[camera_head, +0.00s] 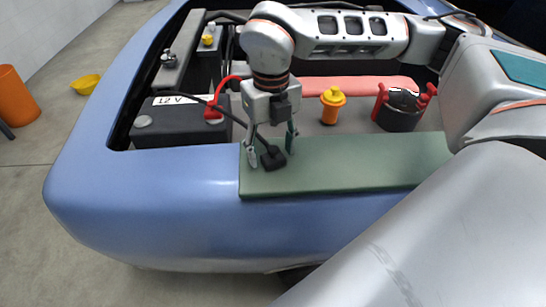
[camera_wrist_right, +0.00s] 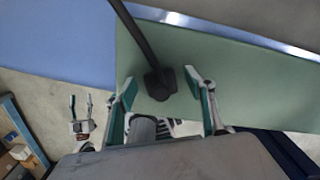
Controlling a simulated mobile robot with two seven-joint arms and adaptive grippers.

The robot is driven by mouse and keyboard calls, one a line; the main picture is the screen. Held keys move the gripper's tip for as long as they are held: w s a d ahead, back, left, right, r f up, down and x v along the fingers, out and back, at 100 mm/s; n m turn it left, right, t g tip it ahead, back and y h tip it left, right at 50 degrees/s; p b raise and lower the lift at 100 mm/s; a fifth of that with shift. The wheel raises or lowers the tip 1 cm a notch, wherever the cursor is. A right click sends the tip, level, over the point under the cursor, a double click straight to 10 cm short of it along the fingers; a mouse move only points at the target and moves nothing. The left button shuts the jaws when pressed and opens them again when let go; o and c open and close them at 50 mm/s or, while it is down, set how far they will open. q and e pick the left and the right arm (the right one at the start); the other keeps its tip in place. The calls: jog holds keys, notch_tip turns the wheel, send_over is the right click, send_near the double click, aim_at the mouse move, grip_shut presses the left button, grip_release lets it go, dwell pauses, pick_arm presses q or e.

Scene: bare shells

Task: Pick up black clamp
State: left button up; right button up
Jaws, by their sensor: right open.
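The black clamp (camera_head: 272,158) lies on the green mat (camera_head: 350,165) at the front edge of the car's engine bay, with a black cable running from it toward the battery. In the right wrist view the black clamp (camera_wrist_right: 160,83) sits between the fingertips. My right gripper (camera_head: 272,148) is open, pointing down over the clamp with a finger on either side; I cannot tell whether they touch it. In the wrist view a second gripper, my left one (camera_wrist_right: 80,112), shows small at lower left with its fingers apart. It is not in the head view.
The 12 V battery (camera_head: 180,125) with a red clamp (camera_head: 213,111) on it stands left of the gripper. An orange-yellow cap (camera_head: 332,103) and a dark reservoir with red parts (camera_head: 399,108) stand behind the mat. The mat's right part is clear.

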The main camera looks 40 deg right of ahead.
jog(key=c, duration=1.2)
jog(key=shift+r, duration=0.1)
